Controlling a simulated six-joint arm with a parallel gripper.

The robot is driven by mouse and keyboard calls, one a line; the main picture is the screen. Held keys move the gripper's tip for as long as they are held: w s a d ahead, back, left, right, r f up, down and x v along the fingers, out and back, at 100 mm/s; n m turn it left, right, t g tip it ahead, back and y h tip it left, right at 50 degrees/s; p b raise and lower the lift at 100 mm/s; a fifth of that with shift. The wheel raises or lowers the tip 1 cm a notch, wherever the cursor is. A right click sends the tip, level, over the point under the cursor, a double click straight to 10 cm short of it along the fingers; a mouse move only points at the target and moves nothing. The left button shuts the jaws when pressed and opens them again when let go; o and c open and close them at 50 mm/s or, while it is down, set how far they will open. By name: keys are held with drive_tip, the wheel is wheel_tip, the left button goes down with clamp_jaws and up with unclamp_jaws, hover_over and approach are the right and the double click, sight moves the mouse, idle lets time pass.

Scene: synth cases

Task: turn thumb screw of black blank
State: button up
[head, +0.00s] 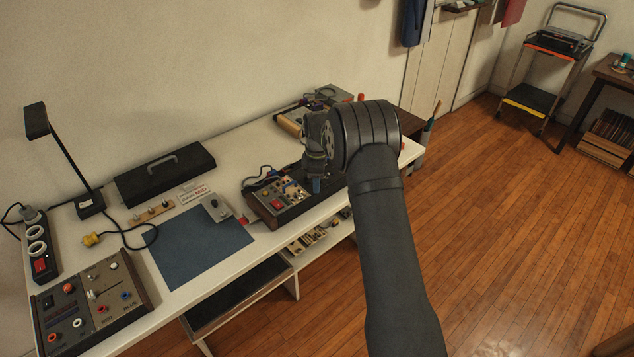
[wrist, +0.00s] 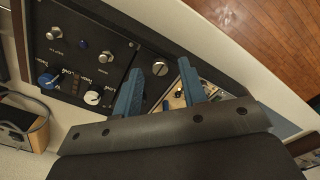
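In the wrist view a dark panel section, seemingly the black blank (wrist: 149,57), sits at the right end of a black panel with knobs. A round silver thumb screw (wrist: 161,70) with a slot line shows on it. My gripper (wrist: 160,67) is open, and its two blue fingers stand either side of the screw in the picture. Nothing is held. I cannot tell whether the fingertips touch the screw. In the head view my gripper (head: 316,185) points down at the right end of the instrument box (head: 268,210); the arm hides part of it, and the screw cannot be made out there.
The black panel bears silver knobs (wrist: 106,57), a blue knob (wrist: 46,81) and a white knob (wrist: 92,98). A blue mat (head: 195,250), a grey instrument box (head: 120,295), a power strip (head: 39,262) and a black case (head: 165,175) are on the white bench.

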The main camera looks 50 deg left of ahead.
drive_tip(key=shift+f, duration=0.4)
drive_tip(key=shift+c, duration=0.5)
clamp_jaws()
